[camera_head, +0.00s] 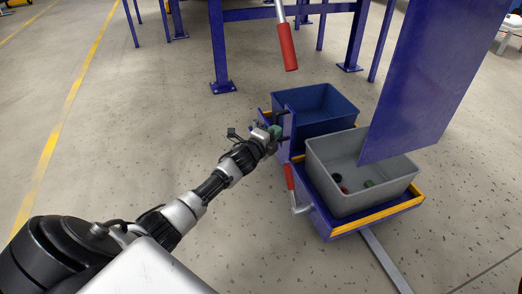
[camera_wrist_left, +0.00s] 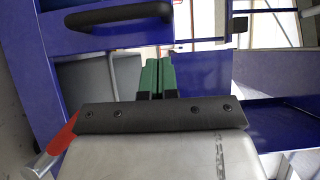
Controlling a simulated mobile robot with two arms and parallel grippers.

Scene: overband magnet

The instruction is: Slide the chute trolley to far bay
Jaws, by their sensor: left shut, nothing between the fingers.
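The chute trolley is a low blue frame with yellow edges (camera_head: 376,216). It carries a blue bin (camera_head: 313,128) at the back and a grey bin (camera_head: 322,190) in front, with a few small dark, red and green pieces inside the grey one. A red-gripped lever (camera_head: 290,177) is on its near left side. My left gripper (camera_head: 276,131) is at the upright blue plate on the trolley's left side. In the left wrist view, its green fingers (camera_wrist_left: 156,77) are together and empty, below a black bar handle (camera_wrist_left: 120,15) on a blue panel. Contact cannot be told.
A blue chute panel (camera_head: 432,85) hangs over the grey bin's right side. A second red-gripped lever (camera_head: 287,47) hangs above the bins. Blue frame legs (camera_head: 219,50) stand behind. A metal rail (camera_head: 385,262) runs along the floor. The floor at left is clear.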

